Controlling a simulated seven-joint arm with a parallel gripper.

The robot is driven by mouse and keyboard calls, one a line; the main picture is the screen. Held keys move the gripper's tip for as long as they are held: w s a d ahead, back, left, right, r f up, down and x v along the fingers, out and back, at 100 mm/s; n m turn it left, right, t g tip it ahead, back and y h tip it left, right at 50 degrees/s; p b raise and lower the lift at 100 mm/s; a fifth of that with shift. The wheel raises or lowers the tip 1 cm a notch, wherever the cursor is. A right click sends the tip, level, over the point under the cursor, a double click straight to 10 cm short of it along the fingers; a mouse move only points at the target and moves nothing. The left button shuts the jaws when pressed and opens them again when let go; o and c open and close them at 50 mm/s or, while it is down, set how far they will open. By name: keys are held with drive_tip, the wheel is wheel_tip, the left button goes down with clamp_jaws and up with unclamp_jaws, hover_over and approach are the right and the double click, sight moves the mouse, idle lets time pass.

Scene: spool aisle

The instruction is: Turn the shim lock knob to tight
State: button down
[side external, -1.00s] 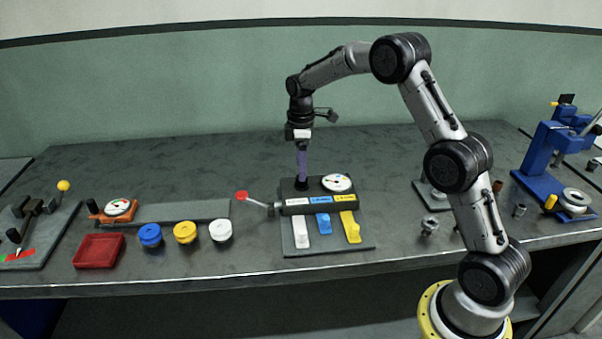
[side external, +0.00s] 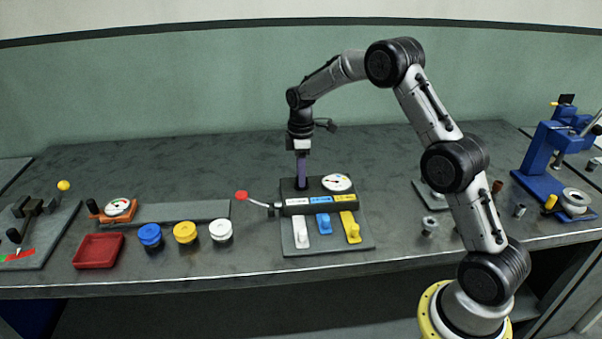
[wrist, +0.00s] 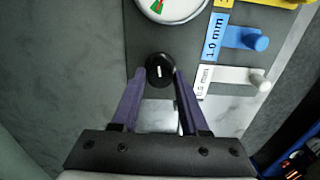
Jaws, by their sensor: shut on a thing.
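The shim lock knob (wrist: 153,80) is a round black knob with a short white line on top, on the dark plate of the shim unit. My gripper (wrist: 160,78) has its two purple fingers on either side of it, shut on it. In the side external view my gripper (side external: 301,184) points straight down behind the label block, and the knob is hardly visible there. A white round dial (side external: 337,183) sits right of the gripper. The wrist view shows part of this dial (wrist: 172,8), with green and red marks.
The block carries white, blue (side external: 322,222) and yellow (side external: 350,226) levers, and a red-tipped rod (side external: 241,196) sticks out left. Blue, yellow and white jars (side external: 220,232) and a red tray (side external: 99,252) stand left. A blue press (side external: 545,160) stands right. The bench behind is clear.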

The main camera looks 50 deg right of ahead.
drive_tip(key=shift+m, duration=0.4)
drive_tip(key=m, duration=0.4)
drive_tip(key=shift+m, duration=0.3)
drive_tip(key=m, duration=0.4)
drive_tip(key=shift+m, duration=0.3)
drive_tip(key=m, duration=0.5)
drive_tip(key=shift+d+r, duration=0.1)
drive_tip(key=m, duration=0.5)
drive_tip(key=shift+c, duration=2.1)
unclamp_jaws()
